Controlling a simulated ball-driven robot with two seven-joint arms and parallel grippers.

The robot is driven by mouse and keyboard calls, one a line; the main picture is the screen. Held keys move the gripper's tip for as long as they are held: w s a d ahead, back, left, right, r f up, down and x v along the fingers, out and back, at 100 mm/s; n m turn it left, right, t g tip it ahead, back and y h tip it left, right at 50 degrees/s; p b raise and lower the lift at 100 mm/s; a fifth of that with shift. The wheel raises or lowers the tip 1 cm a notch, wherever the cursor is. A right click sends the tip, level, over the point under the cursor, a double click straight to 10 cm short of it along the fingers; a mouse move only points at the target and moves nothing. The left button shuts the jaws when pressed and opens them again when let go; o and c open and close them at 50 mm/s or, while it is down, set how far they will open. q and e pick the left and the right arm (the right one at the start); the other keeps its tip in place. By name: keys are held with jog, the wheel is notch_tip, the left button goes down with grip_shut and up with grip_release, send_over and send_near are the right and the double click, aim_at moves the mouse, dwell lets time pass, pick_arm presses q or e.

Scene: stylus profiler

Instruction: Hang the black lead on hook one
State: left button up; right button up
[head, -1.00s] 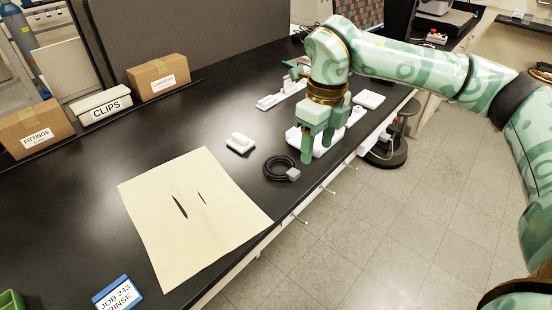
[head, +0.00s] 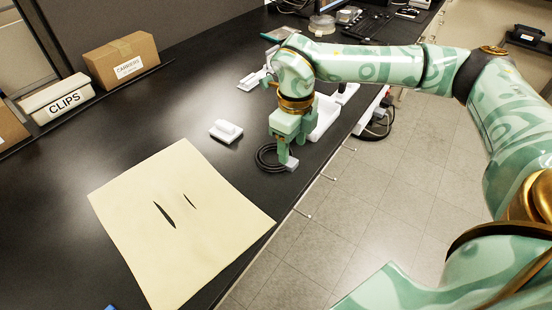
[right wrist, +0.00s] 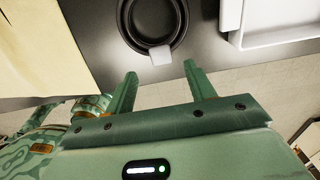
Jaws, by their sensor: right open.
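The black lead (head: 262,160) is a flat coil with a light grey plug (head: 291,164), lying on the black bench near its front edge. It also shows at the top of the right wrist view (right wrist: 126,28), with its plug (right wrist: 160,55) facing the fingers. My right gripper (head: 287,154) is over the coil in the head view and hides part of it. In the right wrist view its fingers (right wrist: 160,69) are apart and empty, short of the plug. Small hooks (head: 333,178) stick out along the bench's front edge; I cannot tell which is hook one. My left gripper is out of view.
A cream sheet (head: 180,220) with two dark slits lies left of the coil. A small white block (head: 226,131) sits behind it. A white tray (head: 325,115) is just beyond my gripper. Boxes (head: 122,60) and a CLIPS bin (head: 55,98) stand at the back left.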

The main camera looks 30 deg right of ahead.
aim_at(292, 162)
jog(key=shift+f, duration=0.25)
notch_tip(292, 162, down, 5)
jog(key=shift+d+b, duration=0.15)
jog(key=shift+b, duration=0.7)
jog(key=shift+r, duration=0.1)
jog(key=shift+c, duration=0.6)
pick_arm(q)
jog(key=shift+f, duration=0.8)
pick_arm(e)
jog(key=c, duration=1)
jog(key=shift+o, duration=0.2)
jog(key=shift+r, duration=0.15)
